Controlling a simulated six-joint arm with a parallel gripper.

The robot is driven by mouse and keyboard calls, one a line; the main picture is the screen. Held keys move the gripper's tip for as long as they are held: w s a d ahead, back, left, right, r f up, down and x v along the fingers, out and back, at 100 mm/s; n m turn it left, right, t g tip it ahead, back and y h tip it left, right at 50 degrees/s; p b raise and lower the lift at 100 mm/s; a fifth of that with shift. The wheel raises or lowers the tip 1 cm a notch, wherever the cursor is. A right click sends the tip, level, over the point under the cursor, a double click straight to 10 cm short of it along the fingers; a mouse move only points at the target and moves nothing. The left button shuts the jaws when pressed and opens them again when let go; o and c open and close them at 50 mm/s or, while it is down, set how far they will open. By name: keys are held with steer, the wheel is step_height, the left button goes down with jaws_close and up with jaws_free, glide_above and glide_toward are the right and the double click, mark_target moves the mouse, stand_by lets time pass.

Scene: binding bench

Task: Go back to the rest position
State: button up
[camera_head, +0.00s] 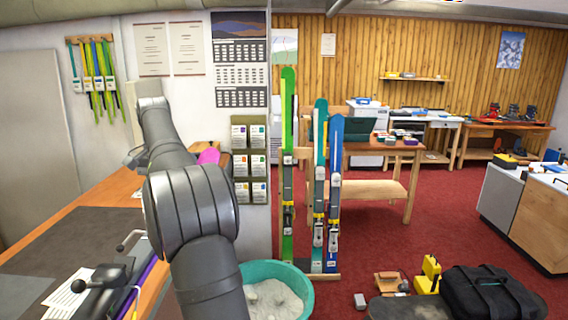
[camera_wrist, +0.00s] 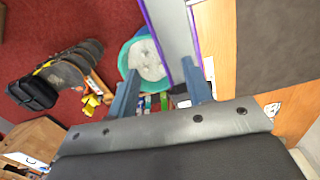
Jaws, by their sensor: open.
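My gripper (camera_wrist: 160,66) is open, its two fingers spread apart at the bottom of the wrist view. A grey ski with purple edges (camera_wrist: 168,28) runs down from the top of that view to near the right finger. No contact between them is clear. In the head view, my arm crosses the left half and hides the gripper. A purple-edged strip (camera_head: 151,277) shows on the bench (camera_head: 81,215) beside the arm. A pink rounded piece (camera_head: 208,156) shows behind the arm.
A teal tub with pale contents (camera_head: 297,286) stands on the floor beside the bench; the wrist view shows it too (camera_wrist: 129,47). Upright skis (camera_head: 320,190) stand behind it. A black bag (camera_head: 490,294) lies at lower right. Red floor is open at centre right.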

steer(key=w+d+f, duration=0.2)
steer(key=d+f, duration=0.7)
steer(key=f, duration=0.2)
steer(key=w+d+f, duration=0.2)
steer(key=d+f, duration=0.8)
steer(key=f, duration=0.1)
steer(key=shift+w, duration=0.3)
